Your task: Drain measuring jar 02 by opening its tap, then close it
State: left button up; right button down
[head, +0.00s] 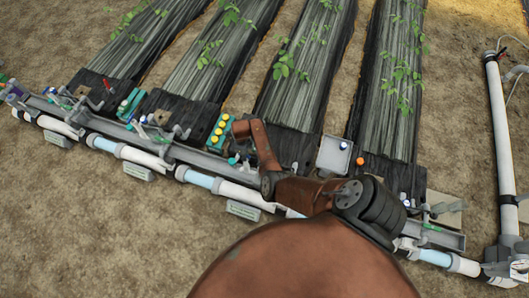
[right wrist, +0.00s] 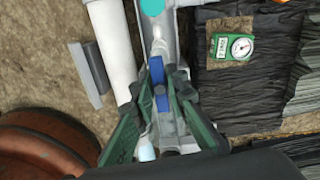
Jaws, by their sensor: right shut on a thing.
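In the right wrist view, a blue lever (right wrist: 157,72), which looks like a tap handle, sits on a grey fitting in line with a grey channel. The green fingers of my right gripper (right wrist: 154,98) stand on either side of it and are shut on it. In the head view, my right gripper (head: 237,160) is small and low at the pipe line, partly hidden by my own arm. I cannot make out a jar number, the liquid level or whether the tap is open. My left gripper is not in view.
A white pipe (right wrist: 112,55) runs beside the channel. A green box with a round gauge (right wrist: 240,47) lies to the right. In the head view, a green crate with yellow caps (head: 221,131) stands close by the gripper. Black-covered plant beds (head: 304,95) lie behind the pipe line.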

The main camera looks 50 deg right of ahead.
jog(key=shift+w+r, duration=0.1)
jog(key=shift+w, duration=0.05)
jog(key=shift+a+m, duration=0.1)
jog(key=shift+m, duration=0.3)
jog(key=m, duration=1.4)
jog(key=shift+b, duration=0.3)
jog(key=m, duration=0.4)
jog(key=shift+m, duration=0.3)
jog(key=c, duration=1.9)
grip_release()
